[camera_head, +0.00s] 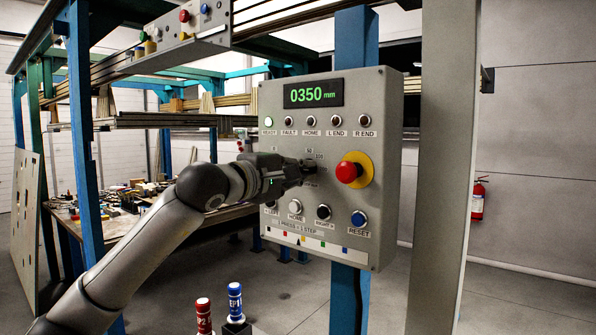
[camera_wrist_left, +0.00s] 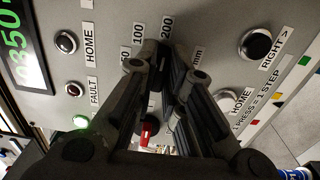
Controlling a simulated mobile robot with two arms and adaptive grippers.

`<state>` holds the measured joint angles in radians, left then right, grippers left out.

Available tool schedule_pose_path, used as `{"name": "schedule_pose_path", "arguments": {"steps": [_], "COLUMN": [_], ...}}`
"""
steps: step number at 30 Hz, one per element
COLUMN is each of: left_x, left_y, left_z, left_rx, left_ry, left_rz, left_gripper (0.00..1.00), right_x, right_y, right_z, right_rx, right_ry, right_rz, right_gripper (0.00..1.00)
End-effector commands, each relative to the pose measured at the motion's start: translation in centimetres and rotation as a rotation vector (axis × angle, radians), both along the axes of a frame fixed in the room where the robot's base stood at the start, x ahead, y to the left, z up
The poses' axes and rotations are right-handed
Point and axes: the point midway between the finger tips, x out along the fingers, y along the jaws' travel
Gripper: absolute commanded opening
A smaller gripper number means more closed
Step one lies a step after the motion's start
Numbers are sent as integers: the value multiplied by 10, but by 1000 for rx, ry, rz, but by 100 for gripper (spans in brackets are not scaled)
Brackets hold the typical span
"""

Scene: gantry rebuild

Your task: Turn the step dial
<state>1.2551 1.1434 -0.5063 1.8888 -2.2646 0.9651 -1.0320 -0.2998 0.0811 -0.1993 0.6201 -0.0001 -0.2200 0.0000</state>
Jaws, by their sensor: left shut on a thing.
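The step dial (camera_head: 312,171) is on the front of the grey control panel (camera_head: 386,120), left of the red stop button. My left gripper (camera_head: 303,170) reaches in from the left and is shut on the dial, covering most of it. In the left wrist view, the fingers (camera_wrist_left: 170,66) close in at the dial beside the printed labels 50, 100 and 200. Which mark the dial points to cannot be made out. The green display (camera_head: 314,94) reads 0350 mm. The READY lamp (camera_head: 268,121) is lit green. My right gripper is not in view.
The red stop button (camera_head: 349,172) on its yellow ring stands out close right of the fingers. Below are the HOME button (camera_head: 295,207), RIGHT button (camera_head: 323,212) and blue RESET button (camera_head: 358,218). A grey post (camera_head: 443,150) stands right of the panel.

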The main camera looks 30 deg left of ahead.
Motion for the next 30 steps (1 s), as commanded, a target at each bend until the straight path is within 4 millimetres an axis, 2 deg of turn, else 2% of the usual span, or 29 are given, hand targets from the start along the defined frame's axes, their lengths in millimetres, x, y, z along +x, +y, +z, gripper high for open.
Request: {"name": "schedule_pose_path", "arguments": {"steps": [4, 5, 9, 20, 23, 30], "left_x": [0, 0, 0, -2, -11, -53], "left_y": [-1, -1, -1, 0, 2, 6], "left_z": [-1, -1, -1, 0, -1, -1], "left_rx": [3, 3, 2, 1, 2, 5], "left_ry": [1, 1, 1, 1, 1, 2], "left_rz": [-2, -2, -1, 0, 2, 5], "left_gripper": [0, 14, 32, 32, 32, 32], "right_x": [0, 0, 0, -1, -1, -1], "right_y": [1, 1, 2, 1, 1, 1], "right_z": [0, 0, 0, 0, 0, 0], "right_rx": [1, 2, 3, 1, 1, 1], "right_ry": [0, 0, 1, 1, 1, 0], "right_rz": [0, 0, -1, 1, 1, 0], "right_gripper": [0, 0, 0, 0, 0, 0]}}
